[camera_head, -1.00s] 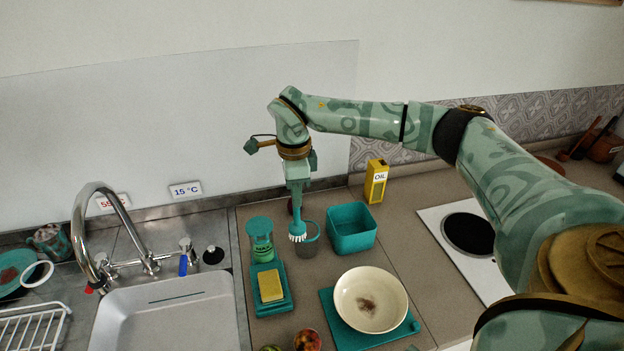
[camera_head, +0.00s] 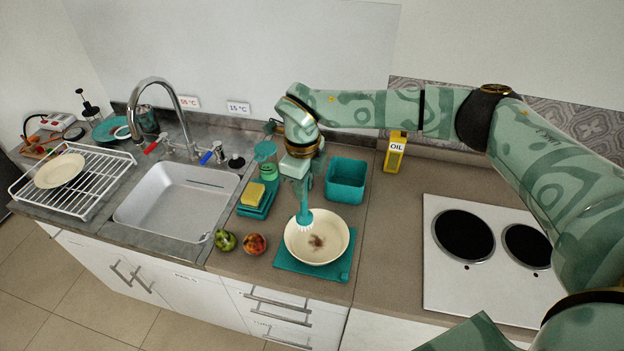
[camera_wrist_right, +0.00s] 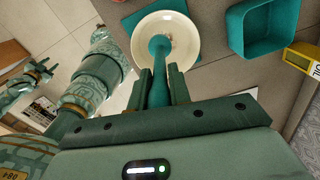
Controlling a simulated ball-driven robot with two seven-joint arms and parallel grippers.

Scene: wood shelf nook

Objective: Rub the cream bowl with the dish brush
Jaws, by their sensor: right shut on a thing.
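The cream bowl (camera_head: 333,229) sits upright on a teal board (camera_head: 343,272) and has a brown smudge (camera_head: 317,241) on its inner bottom. My right gripper (camera_head: 301,178) is shut on the teal dish brush (camera_head: 304,205), handle up and white bristles down. The brush head is at the bowl's back-left rim in the head view; I cannot tell whether it touches. In the right wrist view the brush (camera_wrist_right: 159,72) stands between the fingers, its head in front of the bowl (camera_wrist_right: 186,45). My left gripper (camera_wrist_right: 28,80) is small at the left there, its jaws unclear.
Behind the bowl stand a teal square container (camera_head: 346,181) and a yellow oil box (camera_head: 395,152). To its left are a yellow sponge (camera_head: 252,194) on a teal holder, a green jar (camera_head: 267,171) and two fruits (camera_head: 255,244). Counter to the right, before the hob (camera_head: 478,250), is clear.

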